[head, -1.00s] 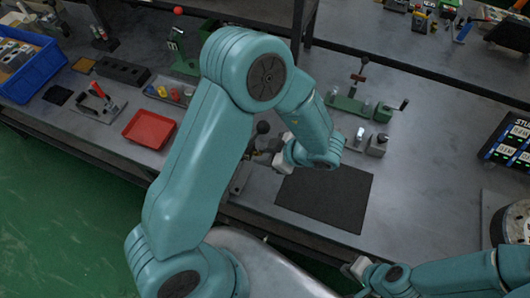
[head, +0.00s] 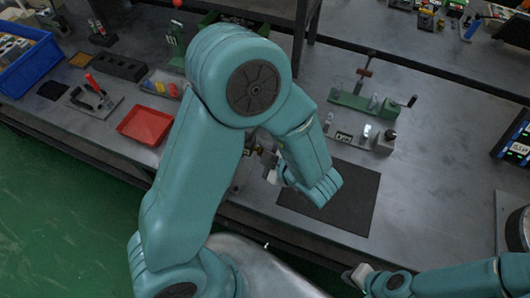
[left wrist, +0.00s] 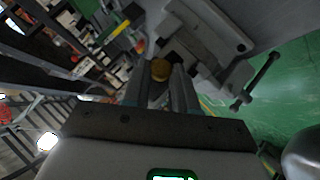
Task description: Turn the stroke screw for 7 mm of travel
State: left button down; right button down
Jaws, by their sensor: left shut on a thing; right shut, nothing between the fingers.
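My left gripper (head: 272,172) is at the bench's front edge in the head view, mostly hidden by my left forearm. In the left wrist view my left fingers (left wrist: 160,88) are shut on a round brass-coloured knob (left wrist: 161,70), which looks like the stroke screw's head. A grey metal fixture (left wrist: 208,38) stands right beside it, with a dark cross-bar handle (left wrist: 255,82) at its right. How far the screw is turned cannot be read. My right gripper (head: 358,276) is shut and empty, low in the head view, away from the fixture.
A black mat (head: 350,210) lies right of my left gripper. Behind it stand a green fixture with a crank (head: 350,100) and small grey blocks (head: 385,142). A red tray (head: 146,125), a clamp on a plate (head: 95,97) and a blue bin (head: 25,65) are at the left.

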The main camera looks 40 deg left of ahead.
dwell(0.3)
pick_arm(q)
jog(key=c, duration=0.9)
grip_release()
jog(key=v, duration=1.6)
jog(key=shift+d, duration=0.15)
jog(key=shift+c, duration=1.4)
